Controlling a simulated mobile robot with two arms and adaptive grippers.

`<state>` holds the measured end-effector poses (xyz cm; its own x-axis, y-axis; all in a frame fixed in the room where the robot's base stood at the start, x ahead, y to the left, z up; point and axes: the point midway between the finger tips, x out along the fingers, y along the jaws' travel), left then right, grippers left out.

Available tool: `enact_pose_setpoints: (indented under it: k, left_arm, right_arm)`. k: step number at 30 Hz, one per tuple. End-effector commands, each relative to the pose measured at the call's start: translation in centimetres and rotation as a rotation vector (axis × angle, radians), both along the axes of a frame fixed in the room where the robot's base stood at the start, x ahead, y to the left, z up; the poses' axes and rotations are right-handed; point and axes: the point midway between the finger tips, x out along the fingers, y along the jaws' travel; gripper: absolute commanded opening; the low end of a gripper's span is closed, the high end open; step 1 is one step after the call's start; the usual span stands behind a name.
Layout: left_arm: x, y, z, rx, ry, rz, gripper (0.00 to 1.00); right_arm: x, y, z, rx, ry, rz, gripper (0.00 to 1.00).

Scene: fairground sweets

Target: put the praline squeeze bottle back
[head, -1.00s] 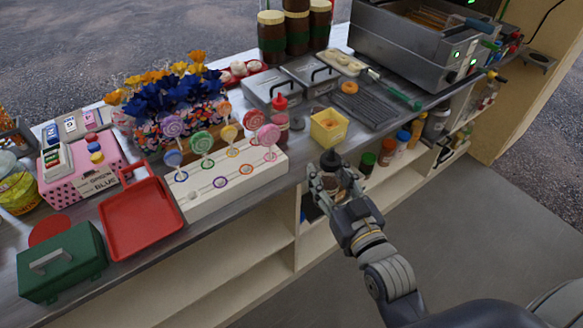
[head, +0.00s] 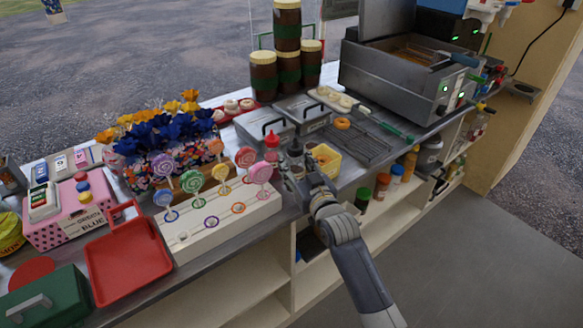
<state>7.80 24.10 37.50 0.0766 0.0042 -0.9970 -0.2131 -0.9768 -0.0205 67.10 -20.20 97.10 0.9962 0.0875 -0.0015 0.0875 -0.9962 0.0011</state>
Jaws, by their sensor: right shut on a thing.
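The praline squeeze bottle (head: 295,151), with a dark cap, is upright in my right gripper (head: 296,172). The gripper is shut on it and hides most of its body. They are over the counter's front part, just right of a pink squeeze bottle with a red cap (head: 271,150) and left of a yellow tub (head: 327,160). I cannot tell whether the held bottle's base touches the counter. My left gripper is not in view.
A white lollipop stand (head: 215,222) lies to the left, with a red tray (head: 127,262) beyond it. Metal lidded bins (head: 265,126) and a wire rack (head: 365,145) are behind. Jars (head: 382,185) stand on the shelf below.

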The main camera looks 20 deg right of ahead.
Motion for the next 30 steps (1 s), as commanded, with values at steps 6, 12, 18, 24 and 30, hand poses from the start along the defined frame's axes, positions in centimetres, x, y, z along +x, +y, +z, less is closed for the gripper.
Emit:
enact_pose_setpoints:
  k: [6,12,18,24,30]
  left_arm:
    - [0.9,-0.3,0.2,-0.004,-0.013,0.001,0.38]
    - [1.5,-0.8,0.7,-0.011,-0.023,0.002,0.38]
    - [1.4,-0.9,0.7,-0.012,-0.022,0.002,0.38]
    - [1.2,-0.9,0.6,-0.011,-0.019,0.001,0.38]
    - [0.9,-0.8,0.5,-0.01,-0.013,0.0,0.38]
  right_arm:
    - [2.1,0.4,-0.1,0.001,-0.003,0.0,0.32]
    - [2.1,0.4,-2.4,0.0,0.001,0.001,0.32]
    - [2.1,0.4,-3.7,0.0,-0.003,0.0,0.32]
    - [2.1,0.4,-3.7,0.0,-0.003,0.0,0.32]
    - [2.1,0.3,-4.0,0.0,0.0,0.0,0.62]
